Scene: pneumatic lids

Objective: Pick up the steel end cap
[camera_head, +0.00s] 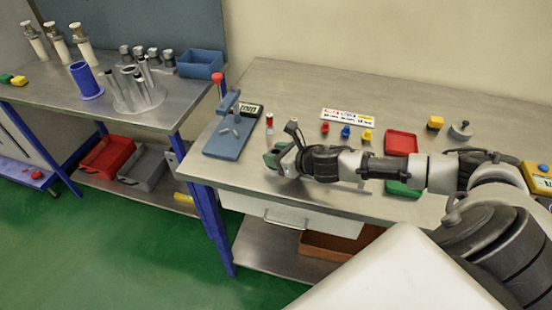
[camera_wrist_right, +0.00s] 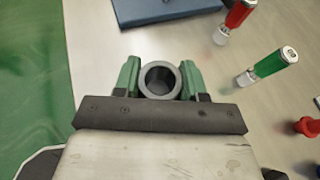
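A grey ring-shaped cap with a dark hollow, which I take for the steel end cap (camera_wrist_right: 160,66), sits between the green fingers of my right gripper (camera_wrist_right: 161,78) in the right wrist view. The fingers touch it on both sides. In the head view my right gripper (camera_head: 277,158) is low over the front left of the right bench, and the cap is hidden there behind the fingers. My left gripper is not in view.
A blue press (camera_head: 228,138) stands left of the gripper. A red-handled tool (camera_wrist_right: 240,14) and a green-handled tool (camera_wrist_right: 274,63) are close by. A red tray (camera_head: 401,142) and small coloured parts lie farther right. The left bench (camera_head: 50,92) holds cylinders and a rack.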

